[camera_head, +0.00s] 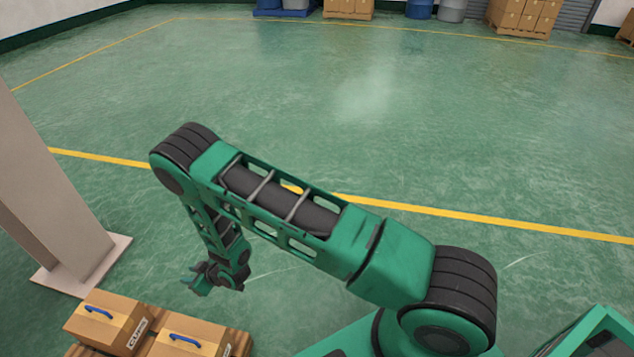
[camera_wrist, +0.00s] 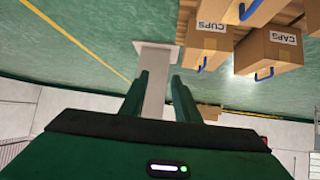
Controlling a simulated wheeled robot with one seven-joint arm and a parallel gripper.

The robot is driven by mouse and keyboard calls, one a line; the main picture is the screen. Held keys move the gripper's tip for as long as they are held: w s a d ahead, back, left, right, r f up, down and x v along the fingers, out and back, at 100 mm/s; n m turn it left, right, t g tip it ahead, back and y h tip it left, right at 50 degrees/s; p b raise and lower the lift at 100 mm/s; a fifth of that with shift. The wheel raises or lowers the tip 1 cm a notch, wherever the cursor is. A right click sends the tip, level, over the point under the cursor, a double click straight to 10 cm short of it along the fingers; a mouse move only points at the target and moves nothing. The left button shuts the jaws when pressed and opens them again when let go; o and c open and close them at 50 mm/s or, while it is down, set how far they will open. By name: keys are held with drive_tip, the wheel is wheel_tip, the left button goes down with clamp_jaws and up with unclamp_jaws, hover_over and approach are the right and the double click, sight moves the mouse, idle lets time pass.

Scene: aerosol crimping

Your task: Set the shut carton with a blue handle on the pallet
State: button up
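In the head view, two shut cartons with blue handles rest on a wooden pallet (camera_head: 240,341) at the bottom left: one carton marked CUPS (camera_head: 100,321) and another carton (camera_head: 185,336) to its right. In the wrist view, a CUPS carton (camera_wrist: 209,42) and a CAPS carton (camera_wrist: 268,53) show on the pallet (camera_wrist: 186,18), with parts of further blue-handled cartons (camera_wrist: 252,9) at the top edge. My gripper (camera_head: 192,282) is above the floor, beyond the cartons. Its two fingers (camera_wrist: 166,98) stand apart with nothing between them.
A beige post (camera_head: 55,200) with a square base stands left of the pallet. Stacked cartons (camera_head: 518,14) and blue drums (camera_head: 419,9) stand far off by the wall. The green floor with yellow lines is clear between.

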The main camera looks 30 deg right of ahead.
drive_tip(key=w+d+r+m+h, duration=0.1)
drive_tip(key=w+d+r+h, duration=0.1)
drive_tip(key=w+d+r, duration=0.55)
drive_tip(key=s+d+r+m+g+h, duration=0.1)
drive_tip(key=s+d+r+m+h, duration=0.1)
drive_tip(key=d+r, duration=0.75)
drive_tip(key=s+d+r+m+g+h, duration=0.1)
drive_tip(key=s+d+r+m+h, duration=0.1)
drive_tip(key=d+r, duration=0.8)
drive_tip(key=s+d+r+m+g+h, duration=0.1)
drive_tip(key=s+d+r+m+g, duration=0.15)
drive_tip(key=s+d+r, duration=0.6)
drive_tip(key=s+d+r+m+g+h, duration=0.1)
drive_tip(key=s+d+r+m, duration=0.3)
drive_tip(key=s+d, duration=0.65)
drive_tip(key=s+d+r+m+g, duration=0.1)
drive_tip(key=s+d+r, duration=0.1)
drive_tip(key=s, duration=0.9)
drive_tip(key=s+d+r+m+g+y, duration=0.1)
drive_tip(key=s+r, duration=0.4)
drive_tip(key=s, duration=0.7)
drive_tip(key=shift+s+d+m+g, duration=0.15)
drive_tip(key=shift+d+m+g, duration=0.3)
drive_tip(key=shift+m, duration=0.2)
